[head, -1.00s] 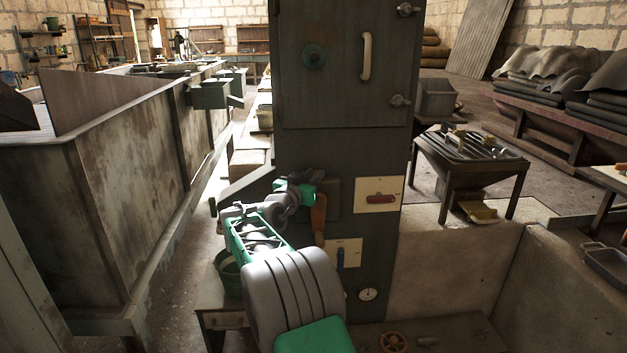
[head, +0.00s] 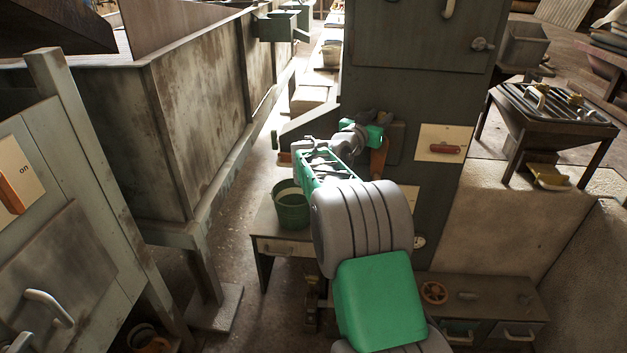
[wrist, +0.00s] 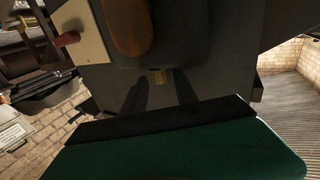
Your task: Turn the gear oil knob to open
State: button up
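No knob in view carries a readable gear oil label. A dark green cabinet (head: 400,75) stands ahead of my arm. On it are a brown-orange lever (head: 379,158) and a cream plate with a red handle (head: 444,149). My gripper (head: 378,128) is at the cabinet front, by the upper end of this lever; its fingertips are unclear there. In the wrist view the two dark fingers (wrist: 161,94) stand apart and look empty. A small brass piece (wrist: 158,76) shows beyond them, under a dark box with the brown-orange lever (wrist: 128,28).
A red handwheel (head: 434,292) sits on a low bench at lower right. A panel with an orange switch marked "on" (head: 12,193) stands at left. A green bucket (head: 291,208) is left of my arm. Floor shows between the left tank and bench.

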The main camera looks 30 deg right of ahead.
jog(key=n+t+p, duration=0.1)
jog(key=p, duration=0.1)
jog(key=r+t+y+p, duration=0.1)
jog(key=shift+s+d+r+n+p, duration=0.2)
jog(key=shift+s+n+p, duration=0.1)
jog(key=shift+n+p, duration=0.1)
jog(key=n+t+y+p, duration=0.2)
jog(key=t+p, duration=0.1)
jog(key=shift+s+d+f+y, duration=0.2)
jog(key=shift+f+y, duration=0.1)
jog(key=shift+y, duration=0.1)
jog(key=s+a+n+t+y+b, duration=0.1)
jog(key=s+a+n+t+y, duration=0.1)
jog(key=s+n+t+y, duration=0.35)
jog(key=w+a+f+n+g+y, duration=0.1)
jog(key=a+f+g+y, duration=0.2)
jog(key=a, duration=0.7)
jog(key=w+a+f+n+g+y, duration=0.1)
jog(key=a+f+g+y, duration=0.25)
jog(key=a, duration=0.65)
jog(key=s+a+f+g, duration=0.2)
jog(key=s+a+g, duration=0.1)
jog(key=s+a, duration=0.2)
jog(key=s+a+f+n+g+p, duration=0.1)
jog(key=s+a+f+g, duration=0.1)
jog(key=s+a, duration=0.3)
jog(key=a, duration=0.4)
jog(key=shift+s+f+g+y, duration=0.2)
jog(key=shift+s+g+y, duration=0.05)
jog(key=shift+g+y, duration=0.15)
